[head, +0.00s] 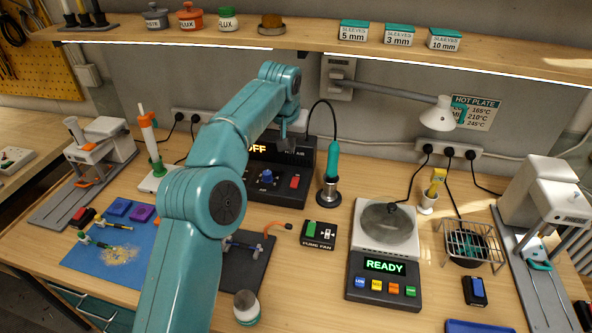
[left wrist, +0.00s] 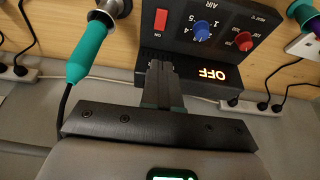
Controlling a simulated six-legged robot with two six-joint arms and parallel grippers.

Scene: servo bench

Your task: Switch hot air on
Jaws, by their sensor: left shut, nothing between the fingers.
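The hot air station (head: 300,197) is a black box at the back of the bench. Its display (left wrist: 212,73) reads OFF. In the left wrist view, where the station appears upside down, its front has a red switch (left wrist: 161,20) marked ON, a blue AIR knob (left wrist: 202,32) and a red knob (left wrist: 244,41). The red switch also shows in the head view (head: 294,182). My left gripper (head: 284,138) is above the station, partly hiding its display. Its dark fingers (left wrist: 160,66) are shut and empty, apart from the switch. My right gripper is in neither view.
The teal hot air handpiece (head: 332,162) stands in its holder right of the station, its cable arching over. A fume fan switch box (head: 318,235) sits in front. A hot plate (head: 383,268) reading READY is to the right. A shelf (head: 300,38) runs above.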

